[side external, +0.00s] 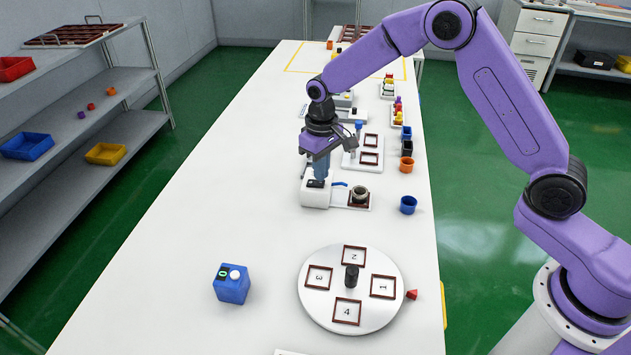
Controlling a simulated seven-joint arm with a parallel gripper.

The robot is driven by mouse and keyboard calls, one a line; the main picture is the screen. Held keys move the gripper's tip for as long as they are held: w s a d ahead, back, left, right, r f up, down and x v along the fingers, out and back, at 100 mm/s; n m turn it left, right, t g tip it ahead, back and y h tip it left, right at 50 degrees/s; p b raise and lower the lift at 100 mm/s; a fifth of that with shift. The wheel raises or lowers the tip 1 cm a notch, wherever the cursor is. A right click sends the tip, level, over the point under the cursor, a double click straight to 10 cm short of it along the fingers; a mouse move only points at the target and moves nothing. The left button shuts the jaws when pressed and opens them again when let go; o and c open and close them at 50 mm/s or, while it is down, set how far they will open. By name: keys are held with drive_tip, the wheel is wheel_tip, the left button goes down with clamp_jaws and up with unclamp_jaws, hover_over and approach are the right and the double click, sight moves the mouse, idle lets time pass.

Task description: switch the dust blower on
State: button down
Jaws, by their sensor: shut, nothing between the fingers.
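The dust blower appears to be the white box (315,197) near the middle of the table, with a dark switch panel on its top and a small blue piece at its right. My gripper (319,178) is shut and empty. Its blue fingers point straight down at the dark panel on top of the box. Its tips are at or just above the panel; I cannot tell whether they touch. The fingers partly cover the panel, so the switch position is hidden. A dark round pot (360,193) stands on a plate just right of the box.
A white turntable (325,318) with numbered frames and a blue box (232,288) with a white button stand nearer. Blue (408,205) and orange (406,165) cups stand along the right edge. Other stations stand behind my gripper. The table's left side is clear.

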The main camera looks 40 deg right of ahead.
drive_tip(key=shift+f, duration=0.8)
idle(0.4)
drive_tip(key=shift+r, duration=3.55)
drive_tip(key=s+a+r+n, duration=0.2)
drive_tip(key=s+r+n, duration=0.15)
drive_tip(key=s, duration=0.65)
drive_tip(key=s+d+r+n, duration=0.1)
drive_tip(key=s+d+n, duration=0.2)
drive_tip(key=s, duration=1)
drive_tip(key=s+d+r+n, duration=0.1)
drive_tip(key=s+d+n, duration=0.2)
drive_tip(key=s+d, duration=0.4)
drive_tip(key=s, duration=0.7)
drive_tip(key=shift+s+d+r, duration=0.15)
drive_tip(key=shift+d+r, duration=0.05)
drive_tip(key=shift+d, duration=0.15)
